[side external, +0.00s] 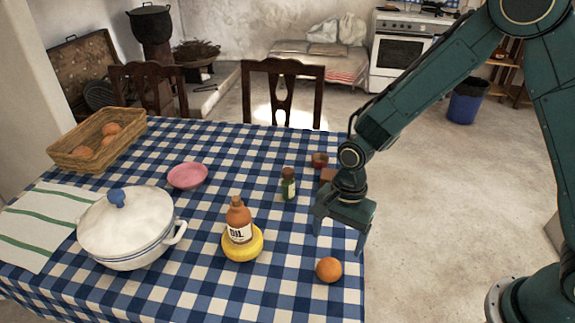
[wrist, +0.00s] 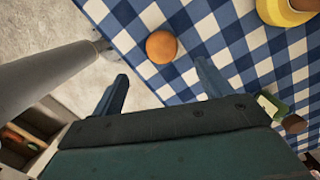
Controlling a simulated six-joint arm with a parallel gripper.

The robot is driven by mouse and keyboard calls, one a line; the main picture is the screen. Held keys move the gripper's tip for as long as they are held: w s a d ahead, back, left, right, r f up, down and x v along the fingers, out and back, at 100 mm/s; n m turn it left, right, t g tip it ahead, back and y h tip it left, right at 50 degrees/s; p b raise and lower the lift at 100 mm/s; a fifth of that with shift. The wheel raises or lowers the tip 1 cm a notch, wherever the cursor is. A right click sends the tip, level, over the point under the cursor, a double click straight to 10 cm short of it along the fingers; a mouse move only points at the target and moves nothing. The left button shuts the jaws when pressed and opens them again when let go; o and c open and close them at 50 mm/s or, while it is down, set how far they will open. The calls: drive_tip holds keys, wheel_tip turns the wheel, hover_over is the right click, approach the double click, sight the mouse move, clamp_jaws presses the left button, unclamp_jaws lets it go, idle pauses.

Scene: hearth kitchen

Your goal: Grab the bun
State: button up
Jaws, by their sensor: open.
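A round orange-brown bun (side external: 328,269) sits on the blue and white checked tablecloth (side external: 200,290), near the table's right front edge. My gripper (side external: 340,238) is open and empty, pointing down above the table's right side, a little above and behind the bun. In the wrist view the bun (wrist: 161,47) lies beyond the fingertips, roughly centred between my open fingers (wrist: 161,72). The bun is in full view and nothing touches it.
A brown oil bottle (side external: 238,215) stands at a yellow round thing (side external: 242,246), left of the bun. A green jar (side external: 288,185) and a red cup (side external: 320,160) stand behind. A white pot (side external: 125,230), pink bowl (side external: 187,175) and wicker basket (side external: 80,160) with round items are left.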

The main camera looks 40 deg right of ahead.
sight(330, 264)
drive_tip(key=shift+s+a+f, duration=0.1)
drive_tip(key=shift+a+f, duration=0.1)
drive_tip(key=shift+f, duration=1.45)
drive_tip(key=shift+f, duration=0.15)
drive_tip(key=shift+a+f, duration=0.2)
drive_tip(key=shift+f, duration=1.05)
drive_tip(key=shift+a+f, duration=0.15)
drive_tip(key=shift+f, duration=1.05)
drive_tip(key=shift+c, duration=0.2)
drive_tip(key=c, duration=0.7)
